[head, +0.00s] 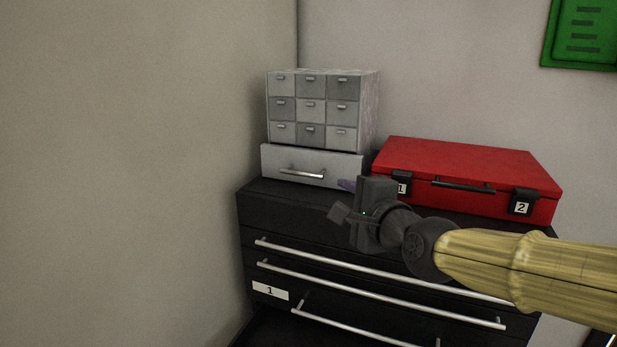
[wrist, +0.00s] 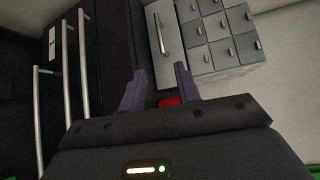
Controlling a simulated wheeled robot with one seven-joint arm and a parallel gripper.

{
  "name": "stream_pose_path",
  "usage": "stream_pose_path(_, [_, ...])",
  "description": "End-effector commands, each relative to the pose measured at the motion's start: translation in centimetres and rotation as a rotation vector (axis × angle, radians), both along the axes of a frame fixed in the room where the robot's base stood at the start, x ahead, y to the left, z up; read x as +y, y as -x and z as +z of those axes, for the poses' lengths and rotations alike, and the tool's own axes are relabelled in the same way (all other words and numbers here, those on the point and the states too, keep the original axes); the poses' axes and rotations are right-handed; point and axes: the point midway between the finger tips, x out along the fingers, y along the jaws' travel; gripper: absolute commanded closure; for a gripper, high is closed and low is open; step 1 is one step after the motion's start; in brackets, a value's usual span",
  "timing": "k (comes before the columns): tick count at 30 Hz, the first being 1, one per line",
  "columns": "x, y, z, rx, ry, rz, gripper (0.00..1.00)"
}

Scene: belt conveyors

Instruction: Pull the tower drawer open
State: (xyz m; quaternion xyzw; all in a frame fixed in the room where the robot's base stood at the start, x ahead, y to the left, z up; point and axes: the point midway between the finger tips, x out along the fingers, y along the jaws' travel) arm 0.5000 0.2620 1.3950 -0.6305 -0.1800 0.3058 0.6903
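The small grey tower (head: 370,105) of little drawers stands on the black cabinet against the wall. Its wide bottom drawer (head: 272,163) has a curved silver handle (head: 302,174) and looks shut. In the wrist view the drawer (wrist: 171,42) and its handle (wrist: 159,32) lie beyond my fingertips. My gripper (wrist: 160,75) has its two purple fingers spread with nothing between them. In the head view my gripper (head: 343,200) is in front of and to the right of the handle, apart from it. One finger is mostly hidden there.
A red case (head: 480,160) with latches labelled 1 and 2 sits right of the tower, close behind my gripper. The black cabinet (head: 290,215) below has long silver bars (head: 350,290) sticking out. A wall (head: 130,170) stands close on the left.

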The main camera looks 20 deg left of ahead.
Motion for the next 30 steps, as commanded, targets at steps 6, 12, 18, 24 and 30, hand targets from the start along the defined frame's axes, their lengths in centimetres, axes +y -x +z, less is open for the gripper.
stream_pose_path(6, [0.5, -0.4, -0.2, 0.001, 0.002, 0.002, 0.67])
stream_pose_path(12, [1.2, -1.2, -0.4, 0.001, 0.001, 0.003, 0.67])
stream_pose_path(18, [1.9, -2.0, -0.5, -0.001, 0.002, 0.001, 0.67])
stream_pose_path(24, [2.8, -2.6, -0.5, 0.000, 0.000, 0.008, 0.67])
stream_pose_path(30, [3.5, -3.3, -0.6, -0.001, 0.000, 0.010, 0.67])
